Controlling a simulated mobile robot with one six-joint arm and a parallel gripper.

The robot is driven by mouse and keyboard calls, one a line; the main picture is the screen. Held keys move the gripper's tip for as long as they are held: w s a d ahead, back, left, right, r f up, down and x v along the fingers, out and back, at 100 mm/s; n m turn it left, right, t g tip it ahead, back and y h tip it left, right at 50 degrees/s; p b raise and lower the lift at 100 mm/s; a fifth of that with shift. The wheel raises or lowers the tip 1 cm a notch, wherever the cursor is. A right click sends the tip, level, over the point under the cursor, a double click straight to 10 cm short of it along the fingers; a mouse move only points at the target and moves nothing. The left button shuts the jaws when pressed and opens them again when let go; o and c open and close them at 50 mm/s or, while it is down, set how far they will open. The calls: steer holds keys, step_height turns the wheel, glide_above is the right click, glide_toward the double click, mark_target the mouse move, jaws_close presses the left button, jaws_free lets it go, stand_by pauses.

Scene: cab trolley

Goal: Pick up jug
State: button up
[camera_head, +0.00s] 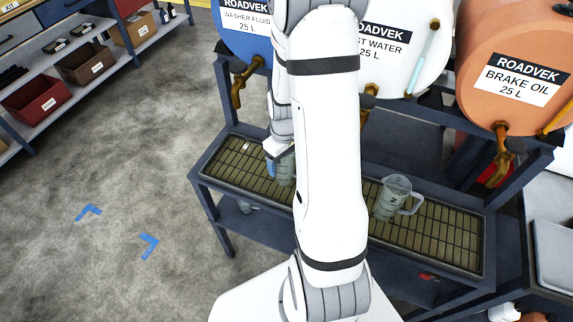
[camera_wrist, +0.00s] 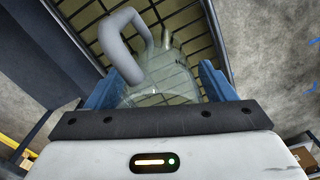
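A clear jug (camera_wrist: 165,72) with a grey handle (camera_wrist: 124,38) stands between my gripper's two blue fingers in the wrist view. My gripper (camera_wrist: 160,85) has its fingers wide apart, one on each side of the jug; I see no clear grip on it. In the head view this jug (camera_head: 287,172) is mostly hidden behind my arm, at the left-middle of the grated drip tray (camera_head: 225,180). My gripper (camera_head: 277,160) is low beside it there. A second clear jug (camera_head: 393,197), marked 2, stands upright on the tray right of my arm.
Blue washer fluid (camera_head: 245,45), white water (camera_head: 400,55) and orange brake oil (camera_head: 500,95) drums with brass taps overhang the tray. A shelf with bins (camera_head: 38,98) stands at far left. The floor (camera_head: 120,180) between is clear, with blue corner marks.

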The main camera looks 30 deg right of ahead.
steer(key=c, duration=0.9)
steer(key=shift+r, duration=0.1)
